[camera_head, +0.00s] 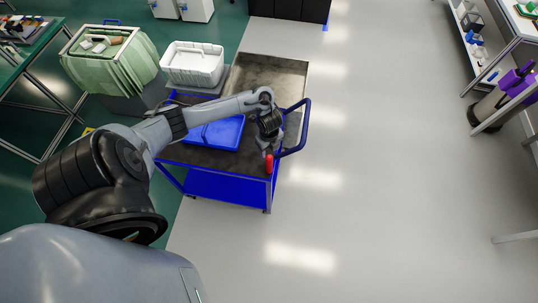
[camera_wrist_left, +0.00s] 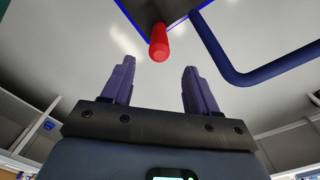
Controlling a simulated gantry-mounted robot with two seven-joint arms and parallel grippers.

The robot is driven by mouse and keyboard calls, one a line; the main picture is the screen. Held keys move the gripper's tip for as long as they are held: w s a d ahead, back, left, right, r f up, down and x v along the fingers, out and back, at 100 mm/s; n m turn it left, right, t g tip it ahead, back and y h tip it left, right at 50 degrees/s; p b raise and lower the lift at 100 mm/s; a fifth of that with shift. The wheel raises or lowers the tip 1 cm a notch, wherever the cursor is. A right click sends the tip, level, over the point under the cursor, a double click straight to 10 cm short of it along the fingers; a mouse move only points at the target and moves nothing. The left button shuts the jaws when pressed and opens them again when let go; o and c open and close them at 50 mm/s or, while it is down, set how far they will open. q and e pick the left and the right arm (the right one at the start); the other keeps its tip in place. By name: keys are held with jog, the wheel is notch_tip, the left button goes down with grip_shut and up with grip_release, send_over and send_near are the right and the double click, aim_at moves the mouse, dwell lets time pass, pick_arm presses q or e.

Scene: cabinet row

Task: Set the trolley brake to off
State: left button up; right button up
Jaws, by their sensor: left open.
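The trolley (camera_head: 225,187) is blue with a dark top deck and stands left of centre in the head view. A red brake lever (camera_head: 269,163) shows at its right side, below the push handle (camera_head: 305,120). In the left wrist view the red lever (camera_wrist_left: 158,42) points toward the camera from the trolley's corner, with the blue handle (camera_wrist_left: 262,76) to its right. My left gripper (camera_wrist_left: 156,75) is open and empty. The lever lies ahead of its fingertips, roughly centred between them and apart from both. In the head view my left arm hides part of the deck.
A blue tray (camera_head: 222,133) lies on the trolley deck. A white bin (camera_head: 192,65) and a green-lined basket (camera_head: 110,60) stand behind it to the left. Shelving (camera_head: 470,50) and a purple-topped device (camera_head: 505,92) are at the right. The floor between is clear.

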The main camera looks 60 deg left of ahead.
aim_at(269, 160)
pick_arm(q)
notch_tip(269, 160, down, 10)
jog(key=shift+d+f+b, duration=0.1)
jog(key=shift+f+b, duration=0.05)
jog(key=shift+b, duration=0.8)
grip_shut()
